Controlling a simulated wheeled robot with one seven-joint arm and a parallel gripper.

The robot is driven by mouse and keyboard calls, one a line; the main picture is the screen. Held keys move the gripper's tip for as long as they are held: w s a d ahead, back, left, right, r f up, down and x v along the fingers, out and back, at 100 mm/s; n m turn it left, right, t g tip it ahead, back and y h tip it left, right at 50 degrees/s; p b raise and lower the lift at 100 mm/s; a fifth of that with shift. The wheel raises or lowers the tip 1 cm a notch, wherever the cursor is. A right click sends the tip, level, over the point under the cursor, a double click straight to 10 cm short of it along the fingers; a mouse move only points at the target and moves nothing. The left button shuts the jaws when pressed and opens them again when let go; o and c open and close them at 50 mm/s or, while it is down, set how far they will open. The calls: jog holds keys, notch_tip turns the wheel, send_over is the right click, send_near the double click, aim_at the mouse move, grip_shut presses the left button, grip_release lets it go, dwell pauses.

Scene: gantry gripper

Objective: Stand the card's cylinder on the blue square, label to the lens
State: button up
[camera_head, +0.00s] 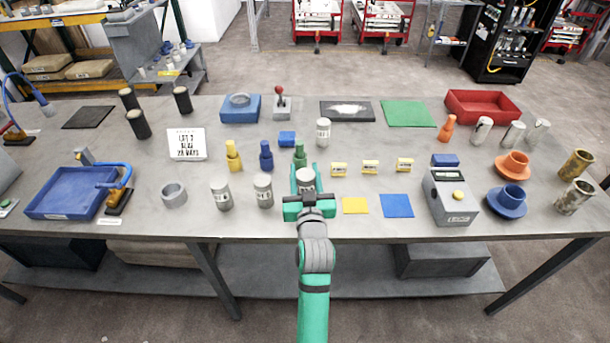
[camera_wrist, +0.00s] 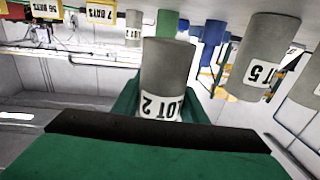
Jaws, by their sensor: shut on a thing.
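My gripper (camera_head: 304,187) is shut on a grey cylinder (camera_head: 306,176) near the table's front edge, left of the yellow square. In the wrist view the held cylinder (camera_wrist: 166,70) carries a white label reading "LOT 2", upside down in the picture and facing the wrist camera. I cannot tell whether its base touches the table. The white card (camera_head: 187,144) stands at the left; its top line seems to read "LOT 2". The blue square (camera_head: 397,206) lies flat and bare to the right of my gripper, beyond the yellow square (camera_head: 355,205). I cannot make out the lens.
Two grey cylinders (camera_head: 221,194) (camera_head: 263,190) stand left of my gripper; another (camera_head: 323,131) stands behind. Small yellow blocks (camera_head: 370,167) stand behind the squares. A green bottle (camera_head: 300,154) is behind my gripper.

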jog(key=shift+w+f, duration=0.3)
jog(key=f, duration=0.3)
jog(key=shift+w, duration=0.4)
jog(key=shift+s, duration=0.2)
jog(key=shift+f, duration=0.2)
jog(key=o, duration=1.4)
jog(key=shift+f, duration=0.1)
